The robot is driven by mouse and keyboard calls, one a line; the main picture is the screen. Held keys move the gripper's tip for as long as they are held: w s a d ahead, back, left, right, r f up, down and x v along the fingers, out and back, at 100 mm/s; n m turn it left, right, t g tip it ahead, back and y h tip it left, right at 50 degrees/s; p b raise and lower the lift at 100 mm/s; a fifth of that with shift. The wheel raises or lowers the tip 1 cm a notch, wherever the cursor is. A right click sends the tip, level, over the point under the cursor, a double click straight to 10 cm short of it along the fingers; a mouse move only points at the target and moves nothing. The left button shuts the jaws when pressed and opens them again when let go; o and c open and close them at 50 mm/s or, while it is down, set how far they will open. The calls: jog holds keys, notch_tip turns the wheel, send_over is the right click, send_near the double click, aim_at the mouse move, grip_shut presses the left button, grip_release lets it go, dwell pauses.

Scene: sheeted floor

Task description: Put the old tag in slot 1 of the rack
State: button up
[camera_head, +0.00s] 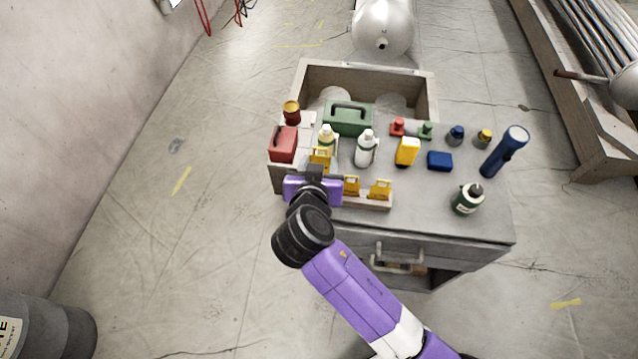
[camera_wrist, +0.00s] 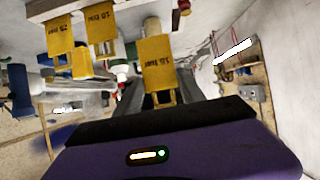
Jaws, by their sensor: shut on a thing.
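My gripper (camera_head: 315,174) is over the front left of the workbench, at the left end of the tag rack (camera_head: 368,202). In the wrist view my gripper (camera_wrist: 165,98) is shut on a yellow tag (camera_wrist: 157,62) with dark lettering, perhaps "16 bar". The held tag (camera_head: 320,156) shows just beyond the fingers in the head view. Two more yellow tags, one in the middle (camera_head: 352,185) and one at the right (camera_head: 380,189), stand in the rack. In the wrist view they seem to read "10 bar" (camera_wrist: 101,24) and "25 bar" (camera_wrist: 60,37). My arm hides the rack's left end.
A red box (camera_head: 283,144), white bottles (camera_head: 365,150), a green case (camera_head: 348,118), a yellow block (camera_head: 407,151) and a blue block (camera_head: 440,161) stand behind. A green canister (camera_head: 467,199) and blue flashlight (camera_head: 505,151) are at the right.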

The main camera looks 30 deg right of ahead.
notch_tip(320, 180, down, 9)
jog(key=shift+f, duration=0.1)
dwell(0.4)
jog(key=shift+f, duration=0.2)
jog(key=o, duration=1.3)
jog(key=shift+r, duration=0.1)
jog(key=shift+r, duration=0.15)
jog(key=b+v, duration=0.1)
jog(key=v, duration=1.1)
